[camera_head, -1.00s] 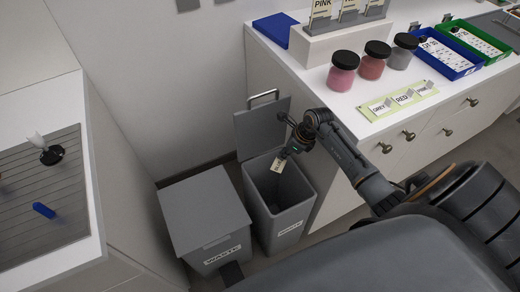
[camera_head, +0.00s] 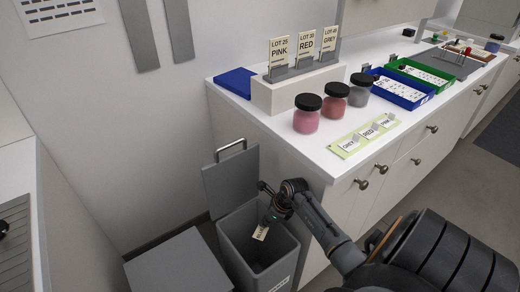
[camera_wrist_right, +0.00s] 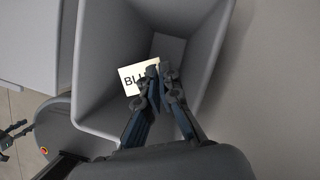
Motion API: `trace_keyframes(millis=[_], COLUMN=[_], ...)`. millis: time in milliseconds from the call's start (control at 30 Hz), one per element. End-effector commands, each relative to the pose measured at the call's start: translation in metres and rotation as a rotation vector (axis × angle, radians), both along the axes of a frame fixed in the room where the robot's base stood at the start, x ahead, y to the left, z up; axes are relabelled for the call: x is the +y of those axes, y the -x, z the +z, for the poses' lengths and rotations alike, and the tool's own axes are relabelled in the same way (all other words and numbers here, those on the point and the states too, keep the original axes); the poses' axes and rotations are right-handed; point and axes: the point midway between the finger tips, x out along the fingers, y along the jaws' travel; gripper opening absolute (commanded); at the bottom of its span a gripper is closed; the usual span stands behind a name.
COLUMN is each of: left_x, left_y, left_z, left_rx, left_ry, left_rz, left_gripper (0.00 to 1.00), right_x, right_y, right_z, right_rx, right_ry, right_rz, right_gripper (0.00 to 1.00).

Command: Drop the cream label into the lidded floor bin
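The cream label (camera_head: 261,232), with dark letters starting "BLU" in the right wrist view (camera_wrist_right: 136,79), hangs from my right gripper (camera_head: 269,213). The right gripper (camera_wrist_right: 158,74) is shut on the label's edge, and its fingers cover the rest of the lettering. The grey lidded floor bin (camera_head: 240,262) stands with its lid (camera_head: 232,181) raised against the cabinet side. The label is over the bin's mouth, inside its outline in both views. A dark jointed part at the lower left of the wrist view looks like my left gripper (camera_wrist_right: 12,135); its fingers are unclear.
A second grey bin (camera_head: 180,265) with its lid down stands just left. The white counter (camera_head: 235,105) beside the open bin carries jars, a card holder (camera_head: 300,90), and blue (camera_head: 402,90) and green (camera_head: 425,75) trays. The bin's interior below the label looks empty.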

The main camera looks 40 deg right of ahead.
Motion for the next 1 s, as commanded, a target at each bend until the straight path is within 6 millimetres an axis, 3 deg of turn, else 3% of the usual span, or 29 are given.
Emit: trace_keyframes(millis=[200,300,367,733,1000], left_x=[0.002,0.003,0.003,0.006,0.004], left_y=[0.000,0.000,0.000,0.001,0.000], left_z=[0.000,0.000,0.000,0.000,0.000], left_rx=[0.000,0.000,0.000,0.000,0.000], left_ry=[-0.003,-0.003,-0.004,-0.007,-0.005], left_rz=[-0.001,-0.001,-0.001,0.001,0.000], left_gripper=[0.40,0.40,0.40,0.40,0.40], right_x=[0.000,0.000,0.000,-0.001,-0.001], right_y=[0.000,0.000,0.000,0.000,0.000], right_z=[0.000,0.000,0.000,0.006,0.053], right_rx=[0.000,0.000,0.000,-0.001,-0.001], right_ry=[0.000,0.000,0.000,0.002,0.006], right_rz=[0.000,0.000,0.000,0.000,0.004], right_gripper=[0.00,0.23,0.32,0.32,0.32])
